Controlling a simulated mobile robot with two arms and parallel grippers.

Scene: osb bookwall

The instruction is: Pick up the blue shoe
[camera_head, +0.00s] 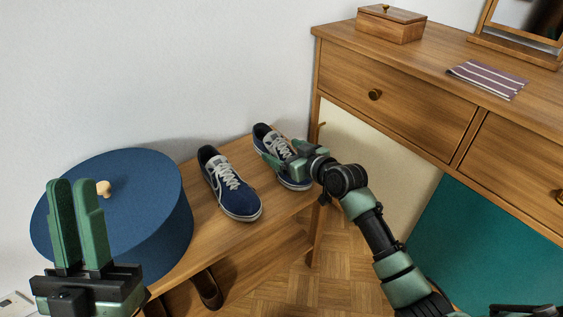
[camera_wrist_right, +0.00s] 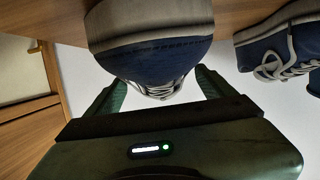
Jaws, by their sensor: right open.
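Two blue shoes with white laces and pale soles stand side by side on a low wooden bench. The left shoe (camera_head: 230,184) is clear of both grippers. The right shoe (camera_head: 283,157) is partly hidden by my right gripper (camera_head: 284,158), which is open with its fingers around it. In the right wrist view the right shoe's toe (camera_wrist_right: 150,50) sits between the fingers (camera_wrist_right: 160,92), and the other shoe (camera_wrist_right: 282,55) is at the right edge. Contact cannot be told. My left gripper (camera_head: 77,222) is raised in front of a blue round box, empty; its finger gap is unclear.
The lidded blue round box (camera_head: 150,185) stands on the bench (camera_head: 215,240) left of the shoes. A wooden dresser (camera_head: 400,85) rises close to the right, carrying a small wooden box (camera_head: 391,26) and a striped cloth (camera_head: 487,79). Brown footwear (camera_head: 207,290) is below the bench.

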